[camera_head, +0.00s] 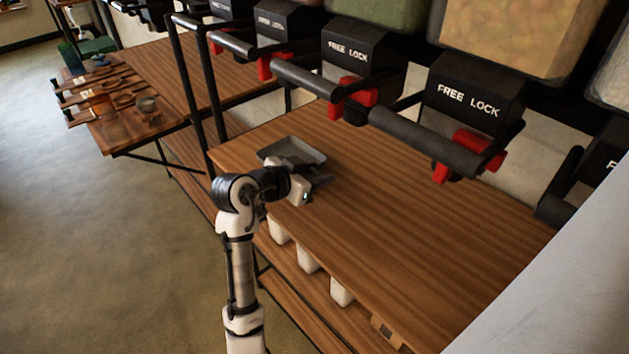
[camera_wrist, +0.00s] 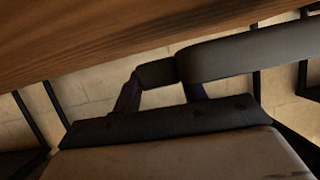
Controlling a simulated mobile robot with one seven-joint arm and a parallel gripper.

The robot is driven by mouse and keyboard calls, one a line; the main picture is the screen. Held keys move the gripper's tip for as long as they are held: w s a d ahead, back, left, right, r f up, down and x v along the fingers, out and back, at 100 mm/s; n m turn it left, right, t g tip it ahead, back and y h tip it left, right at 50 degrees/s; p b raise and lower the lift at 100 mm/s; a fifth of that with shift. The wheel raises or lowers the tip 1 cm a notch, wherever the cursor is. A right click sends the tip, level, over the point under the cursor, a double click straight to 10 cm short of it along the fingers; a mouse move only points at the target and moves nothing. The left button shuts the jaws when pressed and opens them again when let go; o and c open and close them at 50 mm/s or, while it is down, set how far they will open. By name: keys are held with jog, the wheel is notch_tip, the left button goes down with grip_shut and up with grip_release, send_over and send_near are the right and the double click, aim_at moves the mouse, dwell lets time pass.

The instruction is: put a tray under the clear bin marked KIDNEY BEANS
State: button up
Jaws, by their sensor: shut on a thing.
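A shallow grey metal tray (camera_head: 293,150) is over the left part of the wooden counter in the head view. My gripper (camera_head: 316,178) is at the tray's near right side and shut on it. I cannot tell whether the tray touches the counter. In the wrist view, my gripper (camera_wrist: 160,80) shows its dark fingers, with a dark grey edge, likely the tray's (camera_wrist: 250,58), across them. Clear bins with tan contents (camera_head: 510,30) and green contents (camera_head: 380,10) are cut off at the top. No KIDNEY BEANS label is readable.
Black FREE LOCK dispensers with red parts (camera_head: 473,110) and dark handles overhang the wooden counter (camera_head: 400,220). The counter is clear right of the tray. Several white containers (camera_head: 308,259) stand below its front edge. A side table (camera_head: 118,128) holds small items at left.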

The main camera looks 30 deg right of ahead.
jog(key=shift+f, duration=1.5)
jog(key=o, duration=1)
